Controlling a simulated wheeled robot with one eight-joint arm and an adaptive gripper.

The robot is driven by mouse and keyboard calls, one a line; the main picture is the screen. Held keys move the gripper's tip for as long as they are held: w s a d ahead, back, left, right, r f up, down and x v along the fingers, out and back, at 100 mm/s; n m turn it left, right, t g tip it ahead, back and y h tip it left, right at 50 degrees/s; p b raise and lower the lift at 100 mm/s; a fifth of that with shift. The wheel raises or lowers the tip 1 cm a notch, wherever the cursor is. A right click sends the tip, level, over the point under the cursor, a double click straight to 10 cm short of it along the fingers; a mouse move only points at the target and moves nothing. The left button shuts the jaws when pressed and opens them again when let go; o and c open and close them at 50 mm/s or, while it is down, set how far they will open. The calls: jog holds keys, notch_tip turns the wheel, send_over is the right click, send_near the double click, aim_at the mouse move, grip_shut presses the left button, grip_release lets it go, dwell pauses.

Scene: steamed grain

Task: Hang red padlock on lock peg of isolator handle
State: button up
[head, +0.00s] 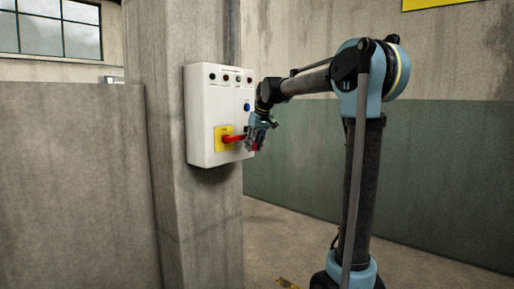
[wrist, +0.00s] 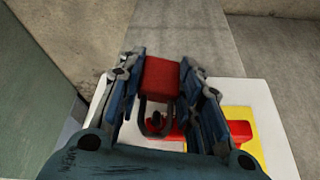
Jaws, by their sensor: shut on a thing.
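The red padlock (wrist: 160,79) is held between the two fingers of my gripper (wrist: 160,85) in the wrist view. Its dark shackle (wrist: 143,123) points toward the white panel. The red isolator handle (wrist: 238,130) lies on a yellow plate (wrist: 243,115) at the right of the wrist view, partly behind a finger. In the head view, my gripper (head: 262,127) is at the right side of the panel, by the end of the red handle (head: 234,138). A small red part shows by the shackle; whether the shackle is around the lock peg I cannot tell.
The white control box (head: 205,100) is mounted on a concrete pillar (head: 170,220). It has a row of indicators and a blue button (head: 247,107) above the handle. A low concrete wall (head: 75,190) stands at left. Floor to the right of the pillar is open.

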jog(key=shift+w+a+f, duration=0.1)
jog(key=shift+w+a, duration=0.2)
jog(key=shift+a, duration=0.05)
jog(key=shift+w+a+f, duration=0.3)
jog(key=shift+a+f, duration=0.1)
jog(key=shift+f, duration=0.05)
dwell(0.4)
jog(key=o, duration=1.3)
jog(key=shift+c, duration=0.2)
